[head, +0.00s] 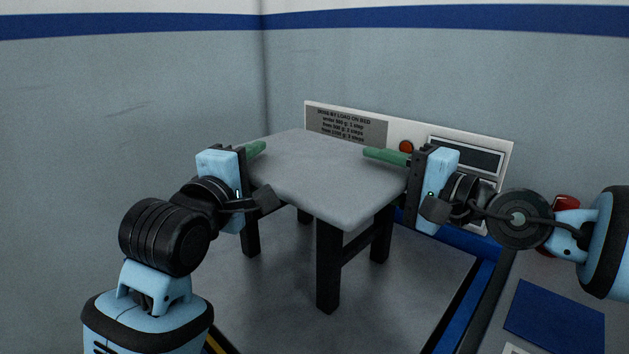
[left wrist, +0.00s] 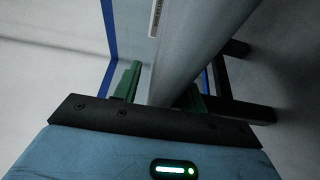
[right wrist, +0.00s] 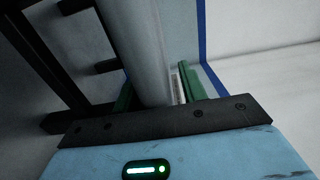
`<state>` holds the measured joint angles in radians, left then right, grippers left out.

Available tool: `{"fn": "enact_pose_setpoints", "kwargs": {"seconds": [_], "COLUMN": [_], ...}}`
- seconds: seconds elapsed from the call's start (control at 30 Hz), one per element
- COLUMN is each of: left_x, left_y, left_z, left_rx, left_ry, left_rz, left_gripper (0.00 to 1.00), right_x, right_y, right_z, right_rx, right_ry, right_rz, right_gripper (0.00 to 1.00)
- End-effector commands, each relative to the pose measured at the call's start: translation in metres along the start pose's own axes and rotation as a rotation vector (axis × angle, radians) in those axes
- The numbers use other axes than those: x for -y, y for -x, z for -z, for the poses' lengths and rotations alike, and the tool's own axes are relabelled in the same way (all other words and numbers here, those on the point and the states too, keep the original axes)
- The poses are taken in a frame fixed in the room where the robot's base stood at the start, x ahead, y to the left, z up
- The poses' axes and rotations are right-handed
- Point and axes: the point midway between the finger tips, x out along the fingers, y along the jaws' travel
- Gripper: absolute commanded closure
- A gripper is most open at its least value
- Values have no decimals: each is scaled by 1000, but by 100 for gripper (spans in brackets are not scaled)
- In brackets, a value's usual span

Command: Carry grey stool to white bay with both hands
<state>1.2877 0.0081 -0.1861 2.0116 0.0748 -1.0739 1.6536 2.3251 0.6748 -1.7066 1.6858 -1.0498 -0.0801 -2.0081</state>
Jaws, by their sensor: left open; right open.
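The grey stool (head: 325,175) stands upright on a grey bed, with a thick grey seat and black legs. My left gripper (head: 257,150) is open at the seat's left edge. In the left wrist view the seat (left wrist: 195,55) runs between its green fingers (left wrist: 160,92). My right gripper (head: 384,157) is open at the seat's right edge. In the right wrist view the seat (right wrist: 145,55) runs between its fingers (right wrist: 158,92). I cannot make out a white bay.
A white panel (head: 408,133) with printed text, a red button and a dark display stands behind the stool. The bed (head: 270,305) has a blue border at right. A grey surface with a blue square (head: 555,317) lies at lower right. Grey walls close in behind.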

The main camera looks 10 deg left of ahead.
Motion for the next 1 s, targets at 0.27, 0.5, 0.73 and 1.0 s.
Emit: {"fn": "enact_pose_setpoints", "kwargs": {"seconds": [0.27,0.5,0.73,1.0], "left_x": [0,0,0,0], "left_y": [0,0,0,0], "left_z": [0,0,0,0], "left_rx": [0,0,0,0], "left_ry": [0,0,0,0], "left_rz": [0,0,0,1], "left_gripper": [61,92,100,100], "right_x": [0,0,0,0], "right_y": [0,0,0,0], "right_z": [0,0,0,0], "right_rx": [-1,-1,-1,-1], "right_ry": [0,0,0,-1], "right_rz": [0,0,0,0], "right_gripper": [61,92,100,100]}}
